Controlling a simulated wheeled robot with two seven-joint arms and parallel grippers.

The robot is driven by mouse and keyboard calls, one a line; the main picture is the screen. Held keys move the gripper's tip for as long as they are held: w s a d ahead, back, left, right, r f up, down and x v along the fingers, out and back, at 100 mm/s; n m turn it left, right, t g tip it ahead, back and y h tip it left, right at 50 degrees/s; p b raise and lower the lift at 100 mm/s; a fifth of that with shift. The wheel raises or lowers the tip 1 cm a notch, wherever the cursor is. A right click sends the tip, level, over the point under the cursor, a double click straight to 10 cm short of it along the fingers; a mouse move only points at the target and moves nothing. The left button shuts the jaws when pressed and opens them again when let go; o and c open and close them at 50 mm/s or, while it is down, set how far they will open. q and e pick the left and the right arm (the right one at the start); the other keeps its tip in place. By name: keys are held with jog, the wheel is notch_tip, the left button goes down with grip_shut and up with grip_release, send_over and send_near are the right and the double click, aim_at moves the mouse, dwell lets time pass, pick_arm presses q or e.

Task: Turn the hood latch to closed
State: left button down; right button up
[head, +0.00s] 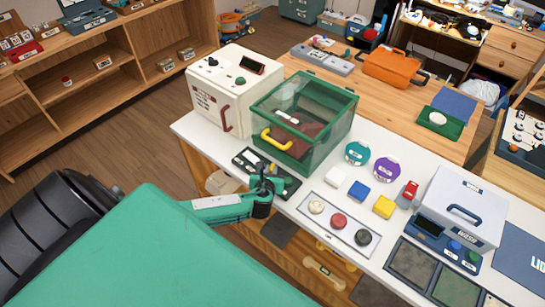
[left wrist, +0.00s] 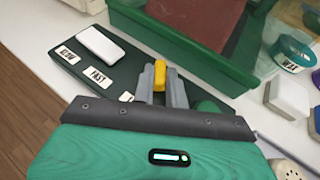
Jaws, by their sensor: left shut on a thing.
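In the left wrist view, a small yellow piece (left wrist: 159,75), which looks like the latch, stands between the grey fingertips of my left gripper (left wrist: 160,85). The gripper is shut on it. It is over a dark panel (left wrist: 72,52) with a white block and labels reading SLOW and FAST. In the head view, my left gripper (head: 266,178) is at the right end of this panel, just in front of the green clear-walled hood (head: 317,120) with its yellow handle (head: 277,141). The hood's lid looks down. The gripper hides the latch there. My right gripper is not in view.
A cream machine (head: 222,92) stands left of the hood. Right of my gripper are a teal round tub (head: 357,153), a purple one (head: 386,168), small coloured blocks and a plate of round knobs (head: 339,221). A white-lidded box (head: 465,208) stands farther right.

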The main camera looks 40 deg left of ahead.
pick_arm(q)
jog(key=shift+s+a+m+t+h, duration=0.15)
jog(key=shift+m+t+h, duration=0.1)
jog(key=shift+m+h, duration=0.25)
jog(key=shift+w+a+m+t+h, duration=0.1)
jog(key=shift+m+t+h, duration=0.15)
jog(key=shift+m+h, duration=0.25)
jog(key=shift+a+f+m+h+b, duration=0.1)
jog(key=shift+m+h+b, duration=0.25)
jog(key=shift+m+h, duration=0.15)
jog(key=shift+a+f+m+h+b, duration=0.1)
jog(key=shift+m+h+b, duration=0.25)
jog(key=shift+h, duration=0.25)
jog(key=m+h+b, duration=0.2)
jog(key=b, duration=0.1)
jog(key=m+h+b, duration=0.1)
jog(key=h+b, duration=0.1)
jog(key=b, duration=0.1)
jog(key=a+m+h+b, duration=0.1)
jog(key=m+h+b, duration=0.1)
jog(key=b, duration=0.1)
jog(key=shift+m+g, duration=0.3)
jog(key=shift+m, duration=0.05)
jog(key=shift+r+m+h+b, duration=0.1)
jog(key=shift+m+h+b, duration=0.3)
jog(key=shift+h+b, duration=0.4)
jog(key=shift+r+g+b, duration=0.2)
jog(key=shift+g+b, duration=0.1)
jog(key=shift+b, duration=0.1)
